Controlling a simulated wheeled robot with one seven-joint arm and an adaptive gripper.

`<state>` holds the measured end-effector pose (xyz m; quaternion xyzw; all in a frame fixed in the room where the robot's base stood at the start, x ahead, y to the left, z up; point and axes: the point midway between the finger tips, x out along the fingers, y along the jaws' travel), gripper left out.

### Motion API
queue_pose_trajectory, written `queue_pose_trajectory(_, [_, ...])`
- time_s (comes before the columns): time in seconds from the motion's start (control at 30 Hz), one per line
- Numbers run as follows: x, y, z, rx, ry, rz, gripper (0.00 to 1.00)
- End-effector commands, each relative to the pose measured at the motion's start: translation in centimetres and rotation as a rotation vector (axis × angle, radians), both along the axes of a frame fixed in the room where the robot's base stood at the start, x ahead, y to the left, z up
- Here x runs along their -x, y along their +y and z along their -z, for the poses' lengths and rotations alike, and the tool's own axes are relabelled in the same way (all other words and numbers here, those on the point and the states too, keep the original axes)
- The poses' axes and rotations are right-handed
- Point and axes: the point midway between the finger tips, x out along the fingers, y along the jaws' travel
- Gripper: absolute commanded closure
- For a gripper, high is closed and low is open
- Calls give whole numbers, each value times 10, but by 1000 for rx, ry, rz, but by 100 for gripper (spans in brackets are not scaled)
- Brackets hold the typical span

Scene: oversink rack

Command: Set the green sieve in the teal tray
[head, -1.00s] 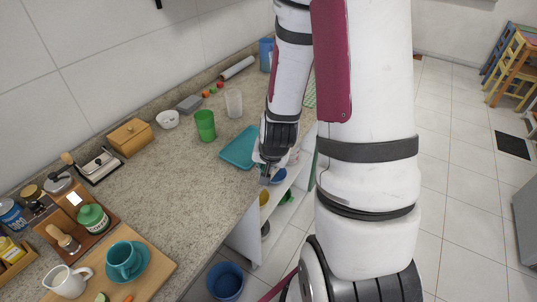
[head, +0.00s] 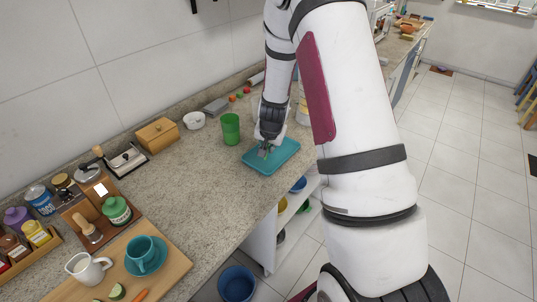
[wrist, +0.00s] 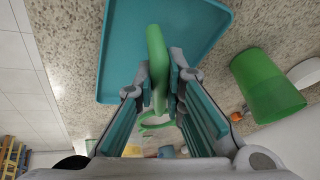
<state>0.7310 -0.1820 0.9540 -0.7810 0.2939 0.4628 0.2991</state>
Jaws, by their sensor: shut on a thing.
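The teal tray (head: 285,156) lies on the counter near its front edge. My gripper (head: 266,148) is over the left part of the tray, pointing down. In the wrist view my gripper (wrist: 160,80) is shut on the green sieve (wrist: 156,48), with a long green part between the fingers and a green loop showing further back. The tray (wrist: 205,30) lies behind the sieve there. I cannot tell whether the sieve touches the tray. In the head view the sieve is mostly hidden by my gripper.
A green cup (head: 230,129) stands just left of the tray; it also shows in the wrist view (wrist: 266,86). A white bowl (head: 194,121) and a wooden box (head: 158,136) are further left. The counter in front of them is clear. Open shelves lie below the counter edge.

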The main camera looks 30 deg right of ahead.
Motion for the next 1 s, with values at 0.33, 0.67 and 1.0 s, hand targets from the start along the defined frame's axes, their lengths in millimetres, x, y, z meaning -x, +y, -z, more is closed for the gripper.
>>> queue_pose_trajectory(0.33, [1,0,32,-2,1,1,100])
queue_pose_trajectory(0.67, [1,0,35,-1,1,1,100])
queue_pose_trajectory(1.0, [1,0,36,-1,0,1,69])
